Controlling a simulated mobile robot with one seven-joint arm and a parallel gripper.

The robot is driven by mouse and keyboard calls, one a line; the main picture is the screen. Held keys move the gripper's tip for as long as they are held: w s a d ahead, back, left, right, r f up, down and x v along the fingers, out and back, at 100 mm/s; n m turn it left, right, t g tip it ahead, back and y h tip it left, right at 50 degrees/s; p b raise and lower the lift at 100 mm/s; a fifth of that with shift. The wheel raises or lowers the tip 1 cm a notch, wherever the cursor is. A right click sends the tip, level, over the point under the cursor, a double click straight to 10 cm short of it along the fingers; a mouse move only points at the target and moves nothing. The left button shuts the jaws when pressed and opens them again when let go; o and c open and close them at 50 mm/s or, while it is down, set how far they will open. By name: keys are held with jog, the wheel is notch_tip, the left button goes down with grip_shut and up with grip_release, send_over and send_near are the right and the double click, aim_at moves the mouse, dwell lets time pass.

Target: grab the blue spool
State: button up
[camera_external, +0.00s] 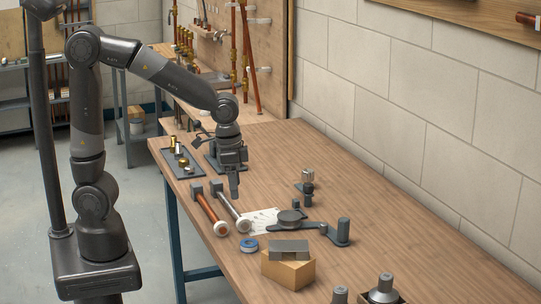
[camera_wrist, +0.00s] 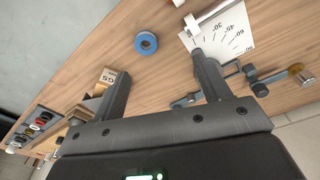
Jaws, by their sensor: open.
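The blue spool (camera_external: 249,249) lies flat on the wooden workbench, a small blue ring with a pale centre. It is near the bench's left edge, beside the white round end of a mallet-like tool. In the wrist view the spool (camera_wrist: 138,43) lies on bare wood, beyond the fingertips and between their directions. My gripper (camera_external: 234,193) points down above the bench, farther back than the spool and apart from it. In the wrist view its two fingers (camera_wrist: 160,64) are spread with nothing between them.
Two mallet-like tools (camera_external: 210,212) lie close behind the spool. A cardboard box (camera_external: 288,270) with a grey block on top stands just right of it. A white angle card (camera_wrist: 236,38) and a grey swivel tool (camera_external: 325,232) lie nearby. A tray of fittings (camera_external: 165,155) sits farther back.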

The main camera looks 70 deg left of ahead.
jog(key=m+g, duration=0.1)
send_over(247, 246)
jog(key=a, duration=0.2)
notch_tip(247, 246, down, 4)
jog(key=f, duration=0.1)
jog(key=shift+y, duration=0.3)
jog(key=f, duration=0.7)
jog(key=w+f, duration=0.1)
jog(key=f, duration=0.2)
jog(key=shift+d+f, duration=0.15)
jog(key=shift+d, duration=0.05)
jog(key=c, duration=1.1)
